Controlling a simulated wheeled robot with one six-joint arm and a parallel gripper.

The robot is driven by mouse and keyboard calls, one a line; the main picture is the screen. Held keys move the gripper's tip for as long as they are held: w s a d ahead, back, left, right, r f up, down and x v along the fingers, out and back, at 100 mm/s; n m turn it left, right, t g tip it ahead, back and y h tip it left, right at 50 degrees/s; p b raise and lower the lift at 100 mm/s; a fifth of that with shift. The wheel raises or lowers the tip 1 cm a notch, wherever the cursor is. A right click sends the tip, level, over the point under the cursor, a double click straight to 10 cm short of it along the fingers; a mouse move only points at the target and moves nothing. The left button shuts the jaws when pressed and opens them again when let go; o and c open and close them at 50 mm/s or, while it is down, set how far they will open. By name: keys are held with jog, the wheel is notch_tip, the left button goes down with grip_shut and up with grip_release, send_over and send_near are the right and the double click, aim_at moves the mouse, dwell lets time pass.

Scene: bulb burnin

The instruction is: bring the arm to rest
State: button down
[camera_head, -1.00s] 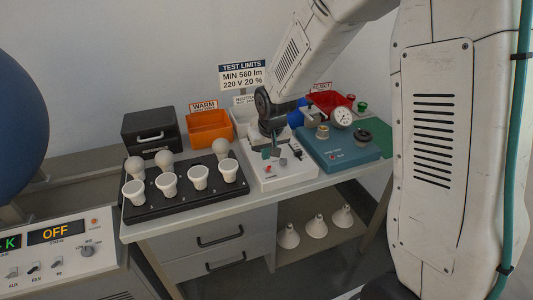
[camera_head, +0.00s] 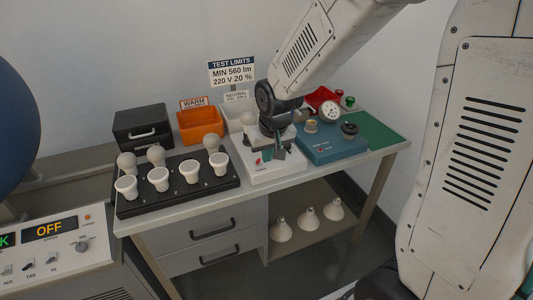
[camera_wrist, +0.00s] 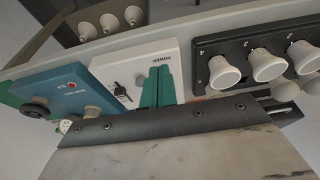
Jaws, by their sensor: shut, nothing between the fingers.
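My gripper (camera_head: 271,155) hangs over the white power tester box (camera_head: 262,174) in the middle of the table. Its green fingers (camera_wrist: 158,88) are together with nothing between them. In the wrist view they stand in front of the box's face marked POWER (camera_wrist: 115,68). I cannot tell whether they touch the box. My arm (camera_head: 310,55) reaches in from the upper right and hides part of the box and the area behind it.
A black rack (camera_head: 180,205) with several white bulbs stands left. A blue-green tester (camera_head: 335,152) with a gauge (camera_head: 330,112) stands right. Behind are an orange bin (camera_head: 202,127), a red bin (camera_head: 318,97) and a limits sign (camera_head: 232,73). Lamps (camera_head: 308,220) sit on the lower shelf.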

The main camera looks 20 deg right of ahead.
jog(key=s+d+r+g, duration=0.1)
jog(key=s+r, duration=0.6)
jog(key=s, duration=0.6)
jog(key=s+d+r+g, duration=0.1)
jog(key=s+d+r, duration=0.1)
jog(key=s+r, duration=0.5)
jog(key=s, duration=0.6)
jog(key=shift+s+r, duration=0.2)
jog(key=shift+r, duration=0.1)
